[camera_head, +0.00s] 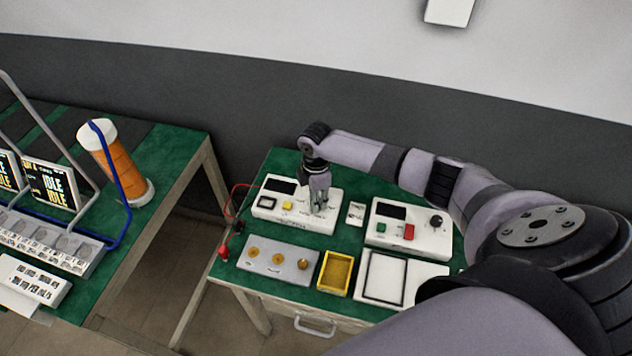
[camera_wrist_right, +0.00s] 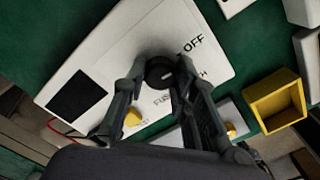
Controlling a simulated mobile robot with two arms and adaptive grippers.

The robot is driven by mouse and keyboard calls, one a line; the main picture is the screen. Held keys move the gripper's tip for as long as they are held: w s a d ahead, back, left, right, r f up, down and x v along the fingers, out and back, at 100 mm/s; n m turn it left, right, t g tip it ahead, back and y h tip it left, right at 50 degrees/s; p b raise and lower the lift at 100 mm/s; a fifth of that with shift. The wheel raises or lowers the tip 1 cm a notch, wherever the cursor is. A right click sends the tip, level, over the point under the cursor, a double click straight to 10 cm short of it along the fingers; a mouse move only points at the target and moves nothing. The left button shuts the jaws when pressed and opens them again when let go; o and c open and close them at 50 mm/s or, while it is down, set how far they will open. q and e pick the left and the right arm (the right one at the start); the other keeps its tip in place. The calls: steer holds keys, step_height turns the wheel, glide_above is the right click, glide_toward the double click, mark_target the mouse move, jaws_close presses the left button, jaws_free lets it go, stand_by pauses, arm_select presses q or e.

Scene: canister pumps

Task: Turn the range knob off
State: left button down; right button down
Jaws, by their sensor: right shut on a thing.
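The range knob (camera_wrist_right: 159,73) is a round black knob on a white meter box (camera_head: 266,210) on the green table. In the right wrist view it sits between the fingers of my right gripper (camera_wrist_right: 160,82), which is shut on it. The printed word OFF shows on the box beside the knob. In the head view my right gripper (camera_head: 319,205) reaches down onto the right part of the box and hides the knob. The box also carries a dark display (camera_head: 281,186) and a yellow button (camera_head: 287,205). My left gripper is not in view.
A second white box (camera_head: 385,242) with green and red buttons and a black knob stands to the right. A grey panel (camera_head: 277,262), a yellow tray (camera_head: 336,273) and a black-framed white plate (camera_head: 384,279) lie in front. Red and black leads hang at the table's left edge.

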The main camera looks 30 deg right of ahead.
steer(key=shift+n, duration=0.6)
steer(key=c, duration=1.3)
jaws_free()
step_height(320, 180, up, 12)
